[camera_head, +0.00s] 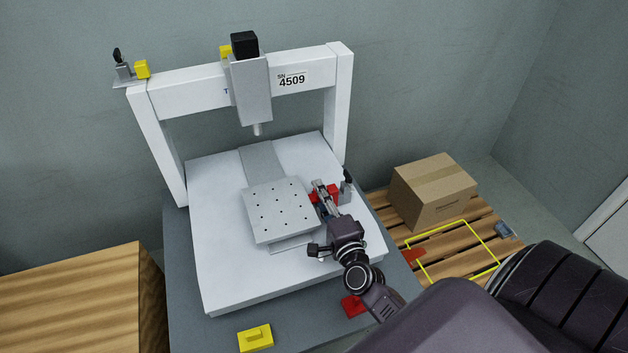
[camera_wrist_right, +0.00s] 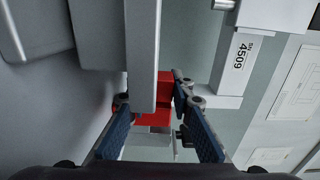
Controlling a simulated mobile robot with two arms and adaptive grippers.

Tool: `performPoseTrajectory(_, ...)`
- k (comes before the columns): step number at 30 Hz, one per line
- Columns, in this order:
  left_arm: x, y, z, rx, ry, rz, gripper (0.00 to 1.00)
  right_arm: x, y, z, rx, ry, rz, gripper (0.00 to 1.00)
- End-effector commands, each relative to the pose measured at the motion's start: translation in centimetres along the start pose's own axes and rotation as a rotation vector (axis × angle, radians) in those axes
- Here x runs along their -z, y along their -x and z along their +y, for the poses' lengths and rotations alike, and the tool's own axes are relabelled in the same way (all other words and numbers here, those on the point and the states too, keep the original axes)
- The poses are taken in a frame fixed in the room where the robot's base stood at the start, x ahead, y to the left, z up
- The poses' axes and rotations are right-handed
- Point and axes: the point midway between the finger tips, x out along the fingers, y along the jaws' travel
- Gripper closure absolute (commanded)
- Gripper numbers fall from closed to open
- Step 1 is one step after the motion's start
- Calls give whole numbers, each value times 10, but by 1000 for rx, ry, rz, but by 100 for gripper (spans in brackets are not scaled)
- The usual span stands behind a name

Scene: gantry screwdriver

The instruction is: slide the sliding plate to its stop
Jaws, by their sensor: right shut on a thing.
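The sliding plate (camera_head: 270,206) is a flat grey plate with several small holes. It sits on the grey rail (camera_head: 262,160) of the white machine bed, with bare rail behind it. My right gripper (camera_head: 321,187) is at the plate's right edge. In the right wrist view, a grey bar that looks like the plate's edge (camera_wrist_right: 143,60) runs between the two fingers of this gripper (camera_wrist_right: 152,98), which is shut on it. The exact contact is partly hidden. My left gripper is not in view.
A red block (camera_head: 333,191) and a small grey bracket with a black knob (camera_head: 346,186) stand close to my right gripper. The white gantry (camera_head: 345,100) with its screwdriver head (camera_head: 252,92) spans the bed. A cardboard box (camera_head: 432,190) sits on a pallet at right.

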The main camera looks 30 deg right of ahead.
Motion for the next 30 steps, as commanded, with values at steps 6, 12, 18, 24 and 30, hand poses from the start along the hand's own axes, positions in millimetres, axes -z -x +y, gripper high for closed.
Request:
performPoseTrajectory(6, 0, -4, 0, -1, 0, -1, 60, 0, 7, -7, 14, 0, 3, 100)
performPoseTrajectory(12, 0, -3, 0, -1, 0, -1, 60, 0, 7, -7, 14, 0, 3, 77)
performPoseTrajectory(18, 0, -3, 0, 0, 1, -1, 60, 0, 7, -6, 11, 0, 2, 67)
performPoseTrajectory(24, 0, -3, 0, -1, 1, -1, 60, 0, 7, -4, 8, 0, 1, 67)
performPoseTrajectory(30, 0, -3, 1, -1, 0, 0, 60, 0, 20, -2, 4, 1, 0, 67)
